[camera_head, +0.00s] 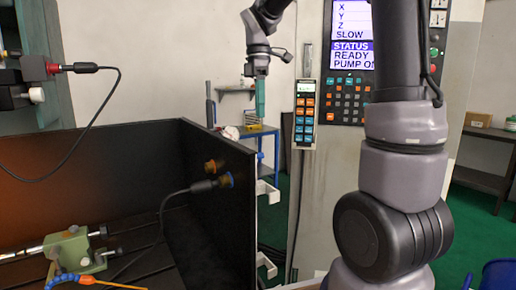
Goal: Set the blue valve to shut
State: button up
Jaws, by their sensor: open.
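A small blue part (68,277) sits on an orange segmented hose (100,282) at the bottom left, in front of a green block. It looks like the blue valve, but its handle position is too small to read.
The black panel (225,215) stands upright between the machine bed and the gripper side. A green block (70,250) with a metal rod lies on the bed. A keypad (305,113) and control panel (347,100) are behind. A loose cable (100,115) hangs at left.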

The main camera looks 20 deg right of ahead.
jog(key=f, duration=0.4)
jog(key=f+n, duration=0.1)
jog(key=f, duration=0.2)
jog(key=f+n, duration=0.1)
jog(key=f, duration=0.3)
jog(key=shift+s+a+f+g, duration=0.1)
jog(key=shift+a+f+g, duration=0.2)
jog(key=shift+a+g, duration=0.1)
grip_shut()
